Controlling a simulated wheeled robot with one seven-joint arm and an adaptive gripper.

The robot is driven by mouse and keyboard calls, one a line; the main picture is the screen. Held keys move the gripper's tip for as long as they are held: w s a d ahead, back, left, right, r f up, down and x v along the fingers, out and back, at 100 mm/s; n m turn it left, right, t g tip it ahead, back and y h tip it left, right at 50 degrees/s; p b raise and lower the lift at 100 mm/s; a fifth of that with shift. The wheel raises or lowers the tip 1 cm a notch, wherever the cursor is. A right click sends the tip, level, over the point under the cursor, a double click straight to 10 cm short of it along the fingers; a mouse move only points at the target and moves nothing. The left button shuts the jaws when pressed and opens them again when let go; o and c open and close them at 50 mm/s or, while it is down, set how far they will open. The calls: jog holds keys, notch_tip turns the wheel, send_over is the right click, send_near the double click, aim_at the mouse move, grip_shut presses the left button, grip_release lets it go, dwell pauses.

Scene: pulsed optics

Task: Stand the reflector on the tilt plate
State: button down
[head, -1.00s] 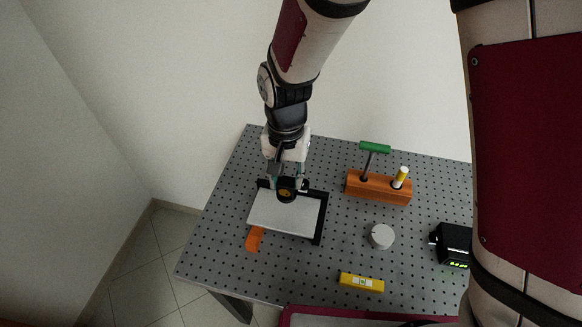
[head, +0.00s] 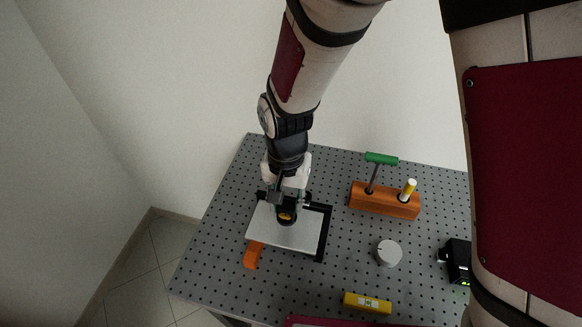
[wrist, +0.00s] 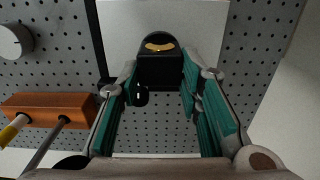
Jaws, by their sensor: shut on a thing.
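The reflector is a small black mount with a gold face; it shows in the head view (head: 287,218) and the wrist view (wrist: 160,68). My gripper (head: 286,208) is shut on it, with teal-padded fingers on both sides in the wrist view (wrist: 159,82). The tilt plate (head: 267,235) is a pale flat plate with a black L-shaped frame along its far and right sides. It also shows in the wrist view (wrist: 118,28). The reflector is upright over the plate's far half. I cannot tell whether its base touches the plate. My gripper hides part of the far edge.
An orange tab (head: 252,257) is at the plate's near left. To the right are a wooden block (head: 385,201) holding a green-handled tool (head: 381,159) and a yellow-white stick (head: 409,188), a grey puck (head: 389,253), a yellow level (head: 367,303) and a black device (head: 457,260).

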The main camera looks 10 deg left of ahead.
jog(key=shift+f+b, duration=0.4)
jog(key=shift+f, duration=1.1)
jog(key=shift+f, duration=0.3)
jog(key=c, duration=1.1)
grip_release()
jog(key=shift+o, duration=0.2)
notch_tip(320, 180, up, 12)
jog(key=shift+f, duration=0.25)
jog(key=shift+r, duration=0.25)
